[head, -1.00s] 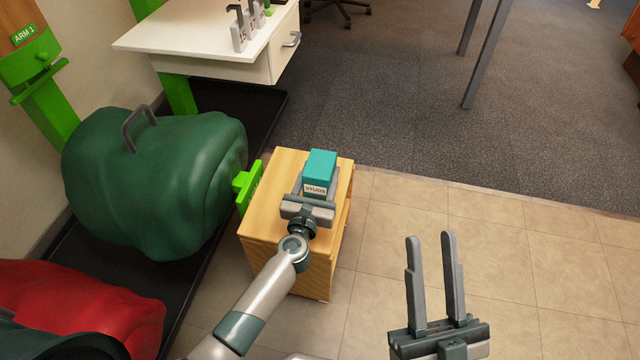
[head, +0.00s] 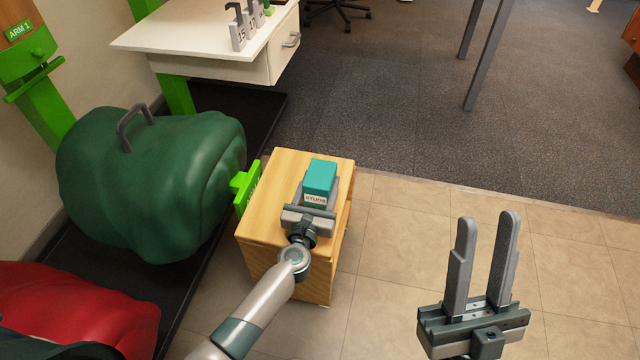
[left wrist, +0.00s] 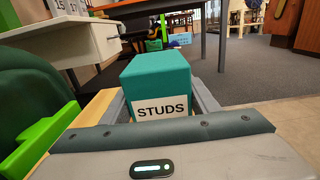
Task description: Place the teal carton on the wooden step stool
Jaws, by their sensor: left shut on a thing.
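The teal carton (head: 320,178) with a STUDS label is held in my left gripper (head: 316,192), which is shut on it with a finger along each side. In the left wrist view the carton (left wrist: 157,84) stands upright between the fingers. The wooden step stool (head: 270,210) is under the carton and gripper in the head view. I cannot tell whether the carton's base touches the stool top. My right gripper (head: 482,265) is open and empty, over the tiled floor at the right.
A bright green bracket (head: 246,186) stands at the stool's left edge, beside a large dark green bag (head: 150,185). A red bag (head: 75,305) lies at lower left. A white desk (head: 205,40) with a drawer stands behind. Tiled floor (head: 400,220) right of the stool is clear.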

